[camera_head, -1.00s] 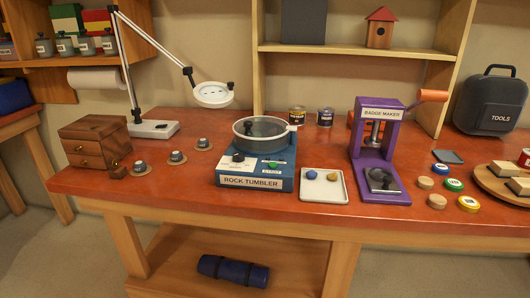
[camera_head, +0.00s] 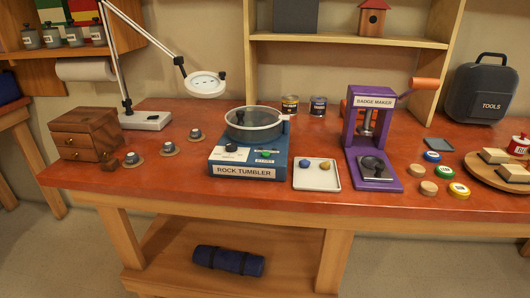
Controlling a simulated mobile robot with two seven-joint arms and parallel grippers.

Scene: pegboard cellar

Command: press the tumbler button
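The rock tumbler (camera_head: 246,158) stands on the red-brown workbench, a blue base labelled ROCK TUMBLER with a round grey drum (camera_head: 254,125) under a clear lid on top. On the base's upper face, in front of the drum, are a black knob (camera_head: 231,148) at left and a small green button (camera_head: 265,153) at right, with a small label below the button. Nothing touches the tumbler's button. Neither of my grippers shows in the head view.
A white tray (camera_head: 316,184) with a blue and a yellowish stone sits right of the tumbler. The purple badge maker (camera_head: 369,135) stands farther right. A magnifier lamp (camera_head: 205,84) reaches over at back left. A wooden drawer box (camera_head: 88,134) and small pots are at left.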

